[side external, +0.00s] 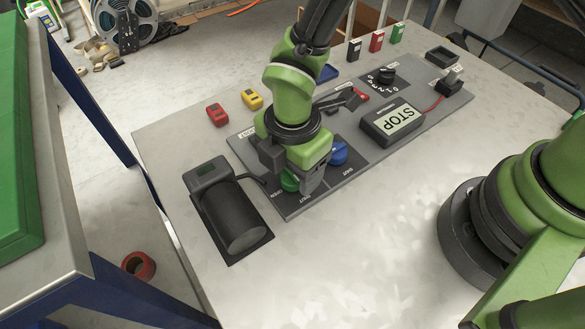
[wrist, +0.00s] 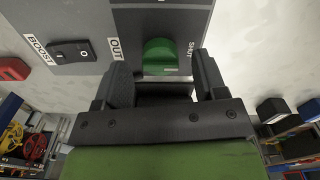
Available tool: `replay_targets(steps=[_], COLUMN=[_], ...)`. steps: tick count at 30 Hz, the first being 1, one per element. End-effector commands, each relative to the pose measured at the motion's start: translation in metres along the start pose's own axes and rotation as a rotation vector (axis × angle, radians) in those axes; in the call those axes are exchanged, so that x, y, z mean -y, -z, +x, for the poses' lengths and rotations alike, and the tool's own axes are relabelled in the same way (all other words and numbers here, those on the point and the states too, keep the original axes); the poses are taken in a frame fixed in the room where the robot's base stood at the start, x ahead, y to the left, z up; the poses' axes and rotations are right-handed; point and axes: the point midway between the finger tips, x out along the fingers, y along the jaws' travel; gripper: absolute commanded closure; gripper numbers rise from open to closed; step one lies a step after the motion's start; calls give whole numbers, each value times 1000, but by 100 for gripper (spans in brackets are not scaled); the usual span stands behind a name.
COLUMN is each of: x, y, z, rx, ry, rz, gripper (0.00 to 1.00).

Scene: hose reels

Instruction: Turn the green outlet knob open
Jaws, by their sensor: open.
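The green outlet knob (wrist: 159,54) sits on a grey panel, with an "OUT" label to its left and "SHUT" to its right in the wrist view. A pale mark shows on its lower right part. In the side view the green knob (side external: 288,181) is partly hidden by my gripper (side external: 308,186), which points down over it. In the wrist view my gripper (wrist: 164,78) is open, one finger on each side of the knob's line, with nothing clamped. Contact with the knob cannot be told.
A blue knob (side external: 339,153) stands close beside my gripper. A dark cylinder in a holder (side external: 232,214) lies to its left. A STOP display box (side external: 392,122) and a black dial (side external: 384,76) are on the panel to the right. The front tabletop is clear.

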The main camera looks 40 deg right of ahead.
Motion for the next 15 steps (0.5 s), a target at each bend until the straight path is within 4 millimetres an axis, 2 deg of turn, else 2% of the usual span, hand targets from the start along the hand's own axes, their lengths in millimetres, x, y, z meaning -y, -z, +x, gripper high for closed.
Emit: replay_targets(steps=[4, 13, 14, 15], x=[0, 0, 0, 0], y=[0, 0, 0, 0], z=[13, 15, 15, 15], rx=[0, -1, -1, -1], ry=[1, -2, -1, -1], rz=[1, 1, 1, 1], gripper=[35, 35, 40, 49])
